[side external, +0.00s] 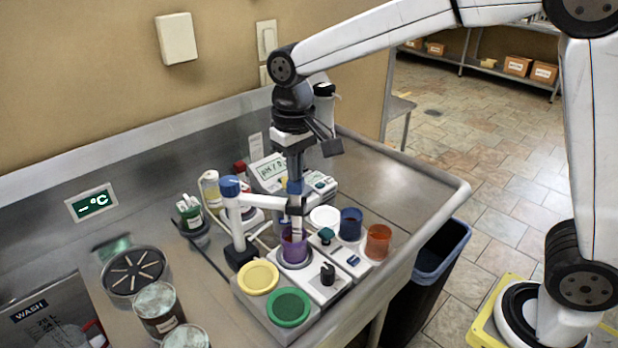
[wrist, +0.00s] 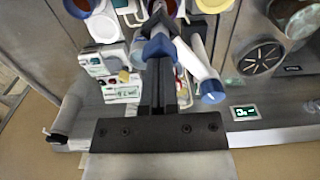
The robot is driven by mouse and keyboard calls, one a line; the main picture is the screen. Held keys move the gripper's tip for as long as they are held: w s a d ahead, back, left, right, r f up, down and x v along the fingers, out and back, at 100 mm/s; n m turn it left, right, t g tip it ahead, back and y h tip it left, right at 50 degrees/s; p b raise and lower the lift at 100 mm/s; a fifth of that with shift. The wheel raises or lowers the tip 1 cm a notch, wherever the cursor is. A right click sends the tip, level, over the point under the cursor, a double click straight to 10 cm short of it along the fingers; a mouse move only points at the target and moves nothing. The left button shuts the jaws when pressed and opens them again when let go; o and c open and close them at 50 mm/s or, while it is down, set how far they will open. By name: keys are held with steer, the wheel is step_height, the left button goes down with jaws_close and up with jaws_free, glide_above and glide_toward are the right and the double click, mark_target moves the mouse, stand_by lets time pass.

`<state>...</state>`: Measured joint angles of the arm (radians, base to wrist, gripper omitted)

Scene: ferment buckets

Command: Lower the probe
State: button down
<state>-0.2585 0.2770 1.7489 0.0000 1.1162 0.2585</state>
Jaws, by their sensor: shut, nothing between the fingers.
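My gripper (side external: 294,176) is shut and empty, pointing down, with its fingertips at the blue top of the probe (side external: 295,187). I cannot tell whether they touch. The probe is upright in the arm of a white stand (side external: 233,220) with a blue cap. Its lower end is at the mouth of a beaker of purple liquid (side external: 293,246) on a white stirrer (side external: 326,288); its depth is unclear. In the wrist view my dark fingers (wrist: 158,68) reach the blue probe top (wrist: 158,45), and the stand's blue cap (wrist: 212,91) is beside them. The pH meter (side external: 270,172) is behind.
Yellow (side external: 258,277) and green (side external: 288,307) lids lie at the front. White (side external: 324,216), blue (side external: 350,224) and orange (side external: 378,241) cups stand to the right. Bottles (side external: 210,190) stand left of the stand. The steel counter (side external: 400,190) is clear at the far right.

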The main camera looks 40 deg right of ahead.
steer(key=shift+f, duration=0.9)
steer(key=shift+r, duration=2.55)
